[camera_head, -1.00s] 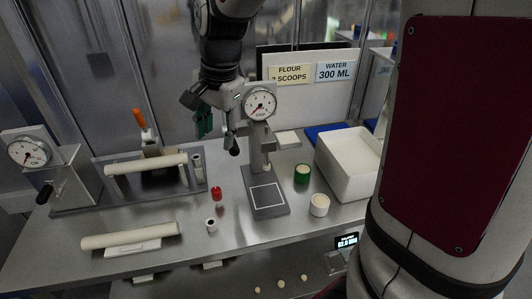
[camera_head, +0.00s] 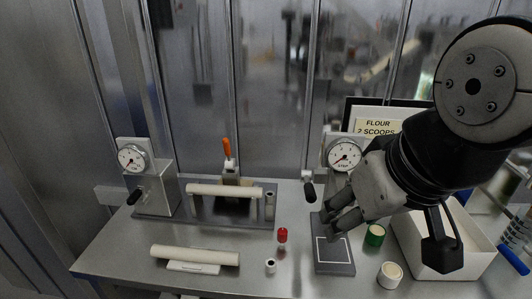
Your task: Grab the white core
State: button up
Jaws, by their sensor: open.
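A small white cylinder with a dark hole in its top (camera_head: 270,267) stands upright on the metal table, in front of a small red-topped piece (camera_head: 282,236); it looks like the white core. A larger white cylinder with a pale top (camera_head: 390,276) stands farther right, beside a green one (camera_head: 374,236). My gripper (camera_head: 390,240) is open and appears empty. It hangs at the right, in front of the dial stand and to the right of the small white cylinder, clear of it. My gripper hides part of the white bin.
A dial stand with a grey base plate (camera_head: 334,266) stands right of the small cylinder. A roller on a tray (camera_head: 225,191) and another dial device (camera_head: 132,160) are behind left. A pale roll on a rest (camera_head: 194,256) lies front left. A white bin (camera_head: 476,258) is at right.

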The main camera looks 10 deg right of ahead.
aim_at(196, 188)
jog(key=i+j, duration=0.15)
jog(key=j, duration=0.15)
jog(key=i+j+z, duration=0.1)
jog(key=j, duration=0.25)
jog(key=i+j, duration=0.1)
jog(key=j, duration=0.2)
jog(key=i+j+z, duration=0.15)
jog(key=j, duration=0.2)
